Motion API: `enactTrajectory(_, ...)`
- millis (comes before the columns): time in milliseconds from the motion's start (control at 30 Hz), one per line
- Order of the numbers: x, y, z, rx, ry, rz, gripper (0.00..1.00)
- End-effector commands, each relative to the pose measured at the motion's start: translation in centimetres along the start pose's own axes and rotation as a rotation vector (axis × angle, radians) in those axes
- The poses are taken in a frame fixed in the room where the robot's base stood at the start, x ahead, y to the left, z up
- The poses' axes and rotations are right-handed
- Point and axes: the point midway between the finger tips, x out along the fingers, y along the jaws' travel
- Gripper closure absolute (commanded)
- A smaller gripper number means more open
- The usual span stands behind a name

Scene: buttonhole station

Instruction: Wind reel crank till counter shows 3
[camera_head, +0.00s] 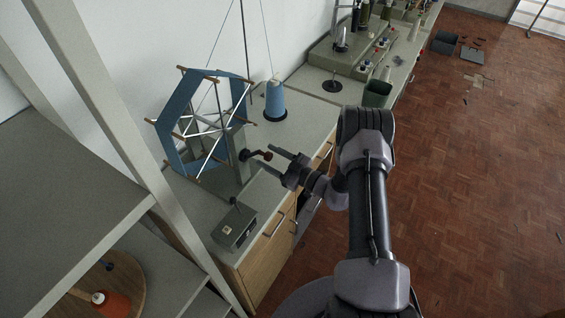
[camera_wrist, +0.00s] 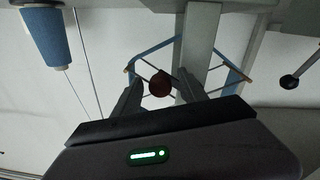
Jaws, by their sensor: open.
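The reel (camera_head: 203,122), a spoked frame wound with blue, stands on the bench. Its crank has a dark red-brown knob (camera_head: 265,155) on the side facing my arm. My gripper (camera_head: 279,161) is open, with its fingers pointing at the crank knob. In the wrist view the knob (camera_wrist: 160,84) shows between the two fingers (camera_wrist: 156,92), and I cannot tell if either touches it. Part of the reel (camera_wrist: 150,62) shows behind it. A grey box (camera_head: 235,226) on the bench in front of the reel may be the counter; no number is readable.
A blue thread cone (camera_head: 275,101) stands behind the reel and also shows in the wrist view (camera_wrist: 52,38). A dark green cup (camera_head: 377,93) and a machine (camera_head: 345,50) stand farther along the bench. A shelf post (camera_head: 105,100) rises at left. The floor at right is mostly clear.

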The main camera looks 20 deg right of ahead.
Motion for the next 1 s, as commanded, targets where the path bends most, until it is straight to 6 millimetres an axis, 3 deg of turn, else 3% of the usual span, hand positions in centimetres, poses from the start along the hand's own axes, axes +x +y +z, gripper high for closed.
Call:
enactTrajectory(167, -3.8, 0.2, 0.0, 0.002, -0.002, 0.005, 0.50)
enactTrajectory(400, -11.6, 0.2, 0.0, 0.002, -0.001, 0.007, 0.50)
enactTrajectory(533, -14.7, 0.1, 0.0, 0.001, -0.001, 0.005, 0.50)
enactTrajectory(700, -16.6, 0.0, 0.0, 0.000, 0.000, 0.002, 0.50)
enactTrajectory(1000, -16.8, 0.0, 0.0, -0.004, 0.000, 0.000, 0.50)
